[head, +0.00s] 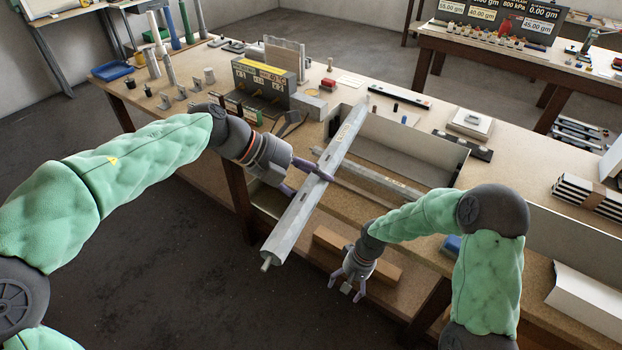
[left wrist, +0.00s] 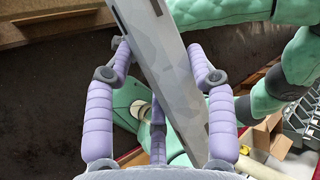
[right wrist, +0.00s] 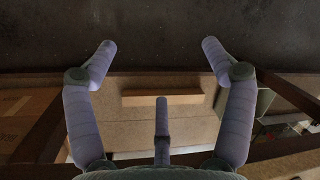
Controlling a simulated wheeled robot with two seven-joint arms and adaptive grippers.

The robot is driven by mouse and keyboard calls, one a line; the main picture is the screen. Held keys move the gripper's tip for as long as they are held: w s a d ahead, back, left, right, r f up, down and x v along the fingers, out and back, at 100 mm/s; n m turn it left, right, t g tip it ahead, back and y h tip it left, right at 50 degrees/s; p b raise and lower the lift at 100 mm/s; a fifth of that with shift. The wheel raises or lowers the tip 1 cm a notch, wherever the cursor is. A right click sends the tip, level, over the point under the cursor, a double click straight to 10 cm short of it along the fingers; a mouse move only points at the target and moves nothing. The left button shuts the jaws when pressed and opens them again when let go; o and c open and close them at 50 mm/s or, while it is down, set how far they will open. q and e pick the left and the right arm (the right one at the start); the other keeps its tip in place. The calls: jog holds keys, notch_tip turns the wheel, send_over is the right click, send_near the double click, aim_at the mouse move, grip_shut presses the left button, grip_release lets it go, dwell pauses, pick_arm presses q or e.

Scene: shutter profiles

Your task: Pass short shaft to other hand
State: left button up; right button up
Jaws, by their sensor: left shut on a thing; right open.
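The short shaft (head: 318,180) is a long grey faceted bar with a small pin at its near end. It slants across the middle of the head view, held above the table's front edge. My left gripper (head: 305,180) is shut on the shaft around its middle; the shaft (left wrist: 172,75) also runs between the purple fingers in the left wrist view. My right gripper (head: 348,282) is lower and to the right, apart from the shaft, in front of the table edge. Its fingers are spread and empty in the right wrist view (right wrist: 155,50).
The wooden workbench (head: 500,190) spans the middle. A grey open tray (head: 415,145) with a long profile stands behind the shaft. A wooden block (head: 330,245) lies on the lower shelf. The floor in front is clear.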

jog(key=s+f+m+t, duration=0.1)
jog(key=s+f, duration=0.4)
jog(key=s, duration=0.3)
jog(key=s+f+m+t+y, duration=0.1)
jog(key=s+f+m, duration=0.1)
jog(key=s+f, duration=0.3)
jog(key=s, duration=0.4)
jog(key=shift+f, duration=0.3)
